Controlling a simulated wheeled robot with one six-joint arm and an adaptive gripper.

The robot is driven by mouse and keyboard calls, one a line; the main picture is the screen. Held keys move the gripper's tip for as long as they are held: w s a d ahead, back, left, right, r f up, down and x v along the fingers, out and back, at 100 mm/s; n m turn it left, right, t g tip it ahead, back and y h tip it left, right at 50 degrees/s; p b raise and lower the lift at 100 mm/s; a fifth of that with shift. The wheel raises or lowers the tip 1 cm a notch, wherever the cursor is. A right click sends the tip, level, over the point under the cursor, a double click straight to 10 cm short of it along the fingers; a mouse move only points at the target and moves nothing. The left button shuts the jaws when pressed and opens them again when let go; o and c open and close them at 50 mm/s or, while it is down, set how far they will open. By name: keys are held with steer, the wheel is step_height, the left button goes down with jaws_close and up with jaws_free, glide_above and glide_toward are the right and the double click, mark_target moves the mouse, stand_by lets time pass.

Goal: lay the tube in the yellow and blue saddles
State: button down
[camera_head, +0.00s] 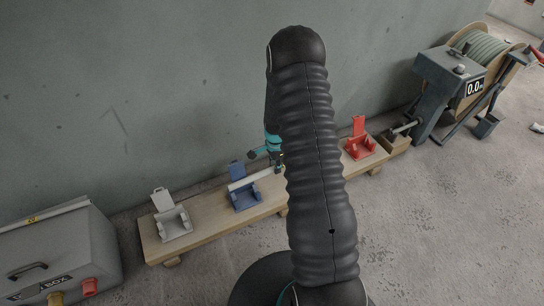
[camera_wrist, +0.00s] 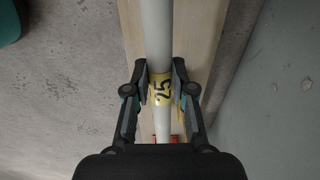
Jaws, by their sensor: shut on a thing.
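A white tube (camera_head: 252,179) shows left of my arm in the head view, its left end over or beside the blue saddle (camera_head: 245,198); whether it touches cannot be told. In the wrist view the tube (camera_wrist: 158,30) runs lengthwise above the plank, with a yellow band marked 25 (camera_wrist: 161,90) between my fingers. My gripper (camera_wrist: 160,82) is shut on the tube at this band. It is mostly hidden by my arm in the head view. The yellow saddle is not clearly seen; a yellow edge (camera_wrist: 181,110) shows beside the tube.
A wooden plank (camera_head: 205,232) along the wall bears a white saddle (camera_head: 172,224) at left and a red saddle (camera_head: 360,147) at right, lids raised. A grey box (camera_head: 60,255) stands left. A reel machine (camera_head: 448,85) stands right. Floor in front is clear.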

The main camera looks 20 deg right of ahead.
steer(key=shift+w+d, duration=0.2)
steer(key=shift+w, duration=0.1)
steer(key=shift+s+d+f+b, duration=0.1)
steer(key=shift+f+b, duration=0.4)
steer(key=shift+f, duration=0.35)
steer(key=shift+f+b, duration=2.2)
steer(key=shift+f, duration=1.7)
steer(key=c, duration=0.6)
jaws_free()
steer(key=shift+r, duration=0.1)
